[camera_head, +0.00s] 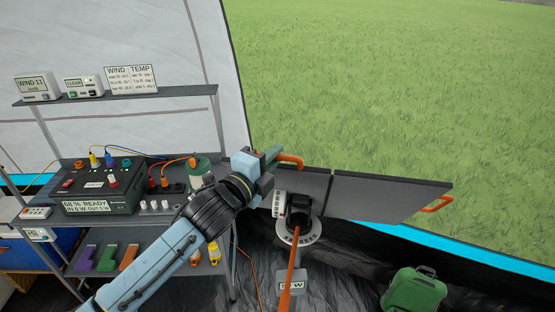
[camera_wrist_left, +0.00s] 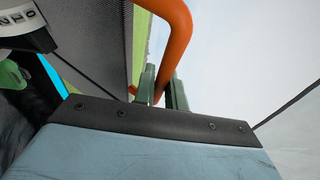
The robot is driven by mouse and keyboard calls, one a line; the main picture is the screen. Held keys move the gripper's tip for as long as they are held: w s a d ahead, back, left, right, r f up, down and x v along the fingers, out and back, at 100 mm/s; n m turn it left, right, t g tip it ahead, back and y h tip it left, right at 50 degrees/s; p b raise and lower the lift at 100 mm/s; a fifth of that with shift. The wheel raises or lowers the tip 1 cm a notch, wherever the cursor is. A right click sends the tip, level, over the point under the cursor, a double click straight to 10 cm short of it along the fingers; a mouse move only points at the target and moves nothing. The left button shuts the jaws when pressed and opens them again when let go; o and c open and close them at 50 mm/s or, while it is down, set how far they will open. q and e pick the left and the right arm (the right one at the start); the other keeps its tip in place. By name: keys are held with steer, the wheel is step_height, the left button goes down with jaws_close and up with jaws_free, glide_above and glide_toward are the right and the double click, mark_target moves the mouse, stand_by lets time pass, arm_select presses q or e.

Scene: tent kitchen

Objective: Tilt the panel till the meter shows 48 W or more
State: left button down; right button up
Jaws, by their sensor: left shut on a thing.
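The dark two-part panel (camera_head: 385,195) stands on a mount with a round white scale (camera_head: 299,236) at its base. It has an orange handle (camera_head: 291,161) at its left end and another orange handle (camera_head: 436,204) at its right end. My left gripper (camera_head: 273,158) is shut on the left handle, which also shows between the fingers in the left wrist view (camera_wrist_left: 172,40). The meter (camera_head: 291,284) sits low below the mount. An orange rod (camera_head: 287,297) crosses in front of it; a W shows but the number cannot be read. My right gripper is not in view.
A shelf unit (camera_head: 145,103) at the left carries a dark power box (camera_head: 95,187) with cables, and small display boxes above. A green case (camera_head: 414,291) stands on the floor at the right. The tent opening and grass lie behind the panel.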

arm_select(q)
steer(key=shift+r, duration=0.15)
steer(key=c, duration=1.7)
jaws_free()
steer(key=shift+c, duration=0.2)
steer(key=b+v, duration=0.2)
steer(key=v, duration=1.1)
steer(key=shift+s, duration=0.2)
